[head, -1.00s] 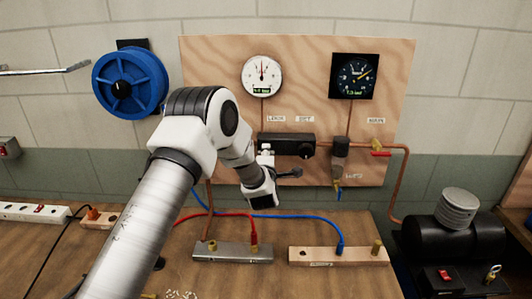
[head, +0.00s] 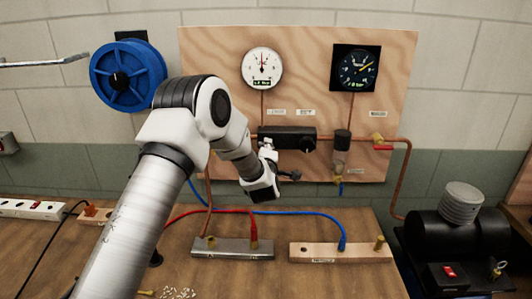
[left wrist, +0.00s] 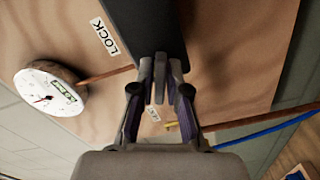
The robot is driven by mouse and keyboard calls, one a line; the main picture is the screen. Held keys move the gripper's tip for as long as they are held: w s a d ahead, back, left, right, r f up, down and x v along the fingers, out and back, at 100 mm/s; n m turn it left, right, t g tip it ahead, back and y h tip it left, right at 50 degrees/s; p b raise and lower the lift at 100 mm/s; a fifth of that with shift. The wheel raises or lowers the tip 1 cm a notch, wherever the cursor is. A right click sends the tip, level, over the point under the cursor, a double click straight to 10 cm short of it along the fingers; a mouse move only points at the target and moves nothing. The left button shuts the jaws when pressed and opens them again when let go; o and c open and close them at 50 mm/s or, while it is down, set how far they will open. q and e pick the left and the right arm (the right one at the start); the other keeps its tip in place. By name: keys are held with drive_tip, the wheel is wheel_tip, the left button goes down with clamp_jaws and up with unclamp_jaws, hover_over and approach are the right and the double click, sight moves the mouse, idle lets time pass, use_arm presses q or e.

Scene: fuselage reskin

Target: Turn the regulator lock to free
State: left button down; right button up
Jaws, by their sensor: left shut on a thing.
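My left gripper (head: 267,148) is at the left part of the regulator, coming from below. In the left wrist view its fingers (left wrist: 160,82) are closed around a narrow grey piece at the block's lower edge, seemingly the lock lever. The fingers partly hide this piece, and its setting cannot be read. My right gripper is out of view.
A white gauge (head: 262,68) and a black gauge (head: 356,69) hang above. A filter bowl (head: 341,152) and a red-handled valve (head: 381,144) sit to the right. Below are a grey manifold (head: 233,248), a wooden block (head: 340,253) and red and blue hoses. A compressor (head: 455,240) stands right.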

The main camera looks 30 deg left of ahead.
use_arm(q)
drive_tip(key=m+b, duration=0.1)
drive_tip(key=m, duration=0.2)
drive_tip(key=shift+r+m+b, duration=0.15)
drive_tip(key=shift+m+b, duration=0.15)
drive_tip(key=shift+m, duration=0.1)
drive_tip(key=m, duration=0.2)
drive_tip(key=shift+r+m+b, duration=0.1)
drive_tip(key=shift+m+b, duration=0.2)
drive_tip(key=m, duration=0.3)
drive_tip(key=shift+w+m, duration=0.1)
drive_tip(key=shift+m, duration=1.9)
drive_tip(key=c, duration=1.2)
unclamp_jaws()
drive_tip(key=shift+c, duration=0.2)
drive_tip(key=shift+w+a+f, duration=0.1)
drive_tip(key=shift+f, duration=0.1)
